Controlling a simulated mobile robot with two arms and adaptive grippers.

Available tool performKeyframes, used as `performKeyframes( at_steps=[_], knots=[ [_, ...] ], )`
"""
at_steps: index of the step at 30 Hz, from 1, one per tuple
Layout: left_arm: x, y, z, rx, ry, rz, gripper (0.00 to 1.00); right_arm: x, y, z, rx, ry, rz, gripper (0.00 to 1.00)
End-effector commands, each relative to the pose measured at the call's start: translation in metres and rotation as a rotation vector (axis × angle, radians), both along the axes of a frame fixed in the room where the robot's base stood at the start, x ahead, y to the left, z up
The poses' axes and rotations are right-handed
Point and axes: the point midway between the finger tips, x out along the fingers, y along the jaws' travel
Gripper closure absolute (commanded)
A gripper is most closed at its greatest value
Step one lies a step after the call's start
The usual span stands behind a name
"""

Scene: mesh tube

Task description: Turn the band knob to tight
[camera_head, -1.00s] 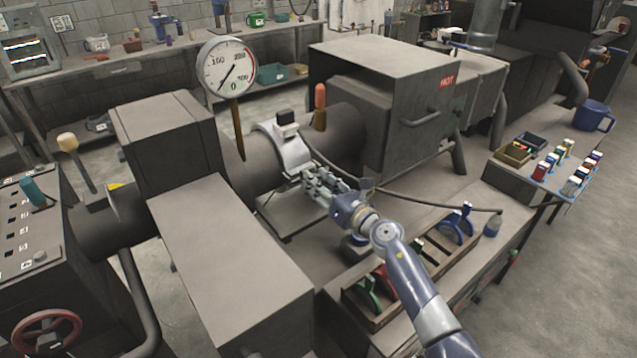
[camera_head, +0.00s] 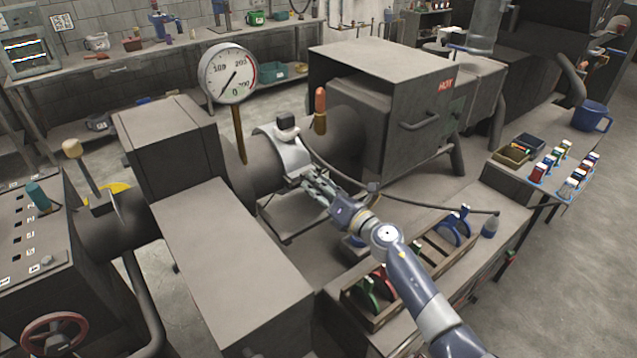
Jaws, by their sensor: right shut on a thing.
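A shiny metal band (camera_head: 290,152) wraps the dark horizontal tube in the middle of the head view. A small block (camera_head: 287,121), dark on top with a pale lower part, sits on the band's top. My right gripper (camera_head: 308,182) reaches the band's lower front edge from the lower right. Its fingers are shut on a small part there, apparently the band knob. The fingers cover that part, so its shape and any tight marking cannot be made out. My left gripper is not in view.
A round gauge (camera_head: 229,74) stands left of the band, and an orange-handled tool (camera_head: 320,110) stands right of it. A box marked HOT (camera_head: 400,110) stands behind. A dark cable (camera_head: 425,201) runs past my right gripper. A wooden rack (camera_head: 437,260) lies near my forearm.

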Motion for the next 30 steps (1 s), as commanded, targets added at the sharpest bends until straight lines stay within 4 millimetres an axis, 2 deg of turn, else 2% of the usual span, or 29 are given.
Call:
performKeyframes(
  at_steps=[12,27,28,30],
  knots=[
    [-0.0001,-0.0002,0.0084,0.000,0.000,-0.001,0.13,0.0006,-0.0011,-0.0001,0.156,0.104,-0.002,0.95],
    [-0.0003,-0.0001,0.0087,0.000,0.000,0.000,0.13,0.0007,-0.0012,-0.0004,0.176,0.117,-0.002,0.95],
    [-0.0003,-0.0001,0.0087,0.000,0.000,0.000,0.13,0.0007,-0.0012,-0.0003,0.176,0.116,-0.002,0.69],
    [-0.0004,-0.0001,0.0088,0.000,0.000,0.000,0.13,0.0006,-0.0011,-0.0004,0.175,0.117,-0.002,0.53]
  ],
)
